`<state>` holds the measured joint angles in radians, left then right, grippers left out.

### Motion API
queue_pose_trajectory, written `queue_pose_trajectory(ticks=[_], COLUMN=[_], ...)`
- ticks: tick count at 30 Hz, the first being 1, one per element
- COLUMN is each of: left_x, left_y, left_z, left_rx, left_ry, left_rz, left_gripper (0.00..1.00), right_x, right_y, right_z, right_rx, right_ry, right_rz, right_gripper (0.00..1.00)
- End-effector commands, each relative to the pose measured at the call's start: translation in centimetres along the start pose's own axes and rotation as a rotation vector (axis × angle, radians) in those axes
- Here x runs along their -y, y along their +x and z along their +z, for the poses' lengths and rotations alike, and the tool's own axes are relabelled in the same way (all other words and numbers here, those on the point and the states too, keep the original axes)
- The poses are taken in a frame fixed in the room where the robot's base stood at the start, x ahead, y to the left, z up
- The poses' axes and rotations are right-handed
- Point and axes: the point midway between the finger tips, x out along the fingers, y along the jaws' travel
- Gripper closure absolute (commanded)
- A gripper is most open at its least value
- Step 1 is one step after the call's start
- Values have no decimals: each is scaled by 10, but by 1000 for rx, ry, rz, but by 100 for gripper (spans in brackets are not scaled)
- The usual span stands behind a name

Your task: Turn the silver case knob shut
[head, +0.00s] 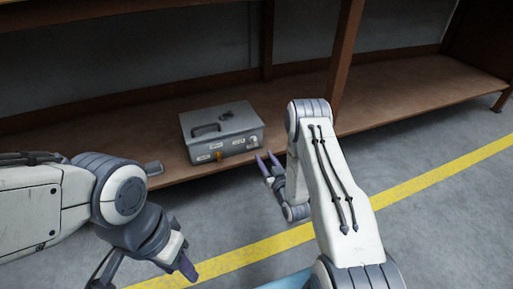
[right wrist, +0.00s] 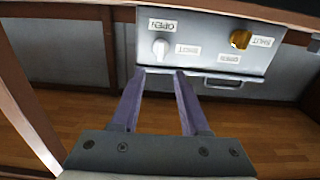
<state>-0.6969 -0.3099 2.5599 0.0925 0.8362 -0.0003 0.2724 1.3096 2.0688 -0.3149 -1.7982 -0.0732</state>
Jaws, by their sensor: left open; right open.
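The silver case (head: 222,123) sits on the low brown shelf, with a handle on its lid. Its silver knob (head: 252,140) is on the right of the front face in the head view; it also shows in the right wrist view (right wrist: 160,48), upside down. An "OPEN" label (right wrist: 164,25) and a "SHUT" label (right wrist: 188,50) lie beside it. Where the knob points is unclear. My right gripper (head: 267,160) is open and empty; its fingertips (right wrist: 160,75) are just short of the silver knob, lined up with it. My left gripper (head: 146,279) is open and empty, well away from the case.
A brass-orange knob (head: 217,155) with its own labels is on the same face, also visible in the right wrist view (right wrist: 240,39). A brown shelf post (head: 343,50) rises right of the case. Grey floor with a yellow line (head: 428,181) lies in front.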

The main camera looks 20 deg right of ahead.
Motion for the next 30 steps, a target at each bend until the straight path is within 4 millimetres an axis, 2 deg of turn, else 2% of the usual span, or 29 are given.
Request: queue_pose_trajectory(ticks=[1,3,12,18,25,26,27,29,30], left_x=[1,1,3,3,3,3,3,3,3], left_y=[10,18,41,45,44,44,44,44,44], left_z=[0,1,2,2,2,2,2,2,2], left_rx=[0,0,0,0,0,0,0,0,0], left_ry=[0,0,0,0,0,0,0,0,0], left_rz=[0,0,0,0,0,0,0,0,0], left_gripper=[55,55,55,55,55,55,55,55,55], right_x=[1,1,1,1,1,0,0,0,0], right_y=[10,24,72,84,84,84,84,84,84], right_z=[3,4,3,0,0,0,0,0,0], right_rx=[-6,-7,-2,0,2,2,2,2,2], right_ry=[-2,-2,0,0,1,1,1,1,1], right_rz=[-2,-2,-2,0,0,0,0,0,0], right_gripper=[55,55,55,55,55,63,78,100,100])
